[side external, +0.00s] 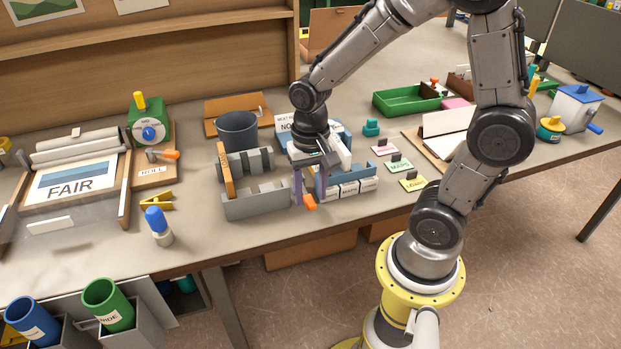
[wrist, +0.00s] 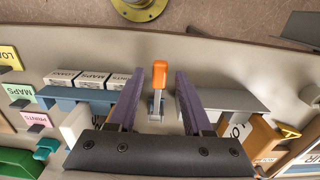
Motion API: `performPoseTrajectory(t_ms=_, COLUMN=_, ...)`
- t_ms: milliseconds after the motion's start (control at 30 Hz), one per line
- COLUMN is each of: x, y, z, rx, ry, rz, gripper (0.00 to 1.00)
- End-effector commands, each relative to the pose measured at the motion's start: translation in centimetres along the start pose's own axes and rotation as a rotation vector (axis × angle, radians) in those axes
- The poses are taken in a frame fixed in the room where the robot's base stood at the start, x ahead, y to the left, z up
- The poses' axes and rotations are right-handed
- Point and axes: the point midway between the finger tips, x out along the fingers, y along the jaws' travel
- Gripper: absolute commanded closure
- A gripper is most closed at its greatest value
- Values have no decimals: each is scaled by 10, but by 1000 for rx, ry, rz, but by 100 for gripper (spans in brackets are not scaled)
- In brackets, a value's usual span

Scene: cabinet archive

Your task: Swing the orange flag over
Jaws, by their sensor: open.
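In the wrist view the flag lies between and just beyond the fingertips of my gripper (wrist: 169,72), and I see no clear contact. The foot of the stem is partly hidden.
A grey rack with an orange-brown board (side external: 226,172) stands left of my gripper. A blue rack with white labelled boxes (side external: 349,189) is close on the right. A blue-topped stamp (side external: 157,224) stands to the left.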

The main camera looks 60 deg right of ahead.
Motion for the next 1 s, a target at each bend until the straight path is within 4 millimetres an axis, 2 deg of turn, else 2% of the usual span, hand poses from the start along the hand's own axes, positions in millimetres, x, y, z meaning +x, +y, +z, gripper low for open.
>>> performPoseTrajectory(t_ms=100, x=14, y=0, z=0, rx=0, ry=-3, rz=2, gripper=50)
performPoseTrajectory(t_ms=800, x=18, y=0, z=0, rx=0, ry=0, rz=0, gripper=50)
performPoseTrajectory(t_ms=1000, x=18, y=0, z=0, rx=0, ry=0, rz=0, gripper=86)
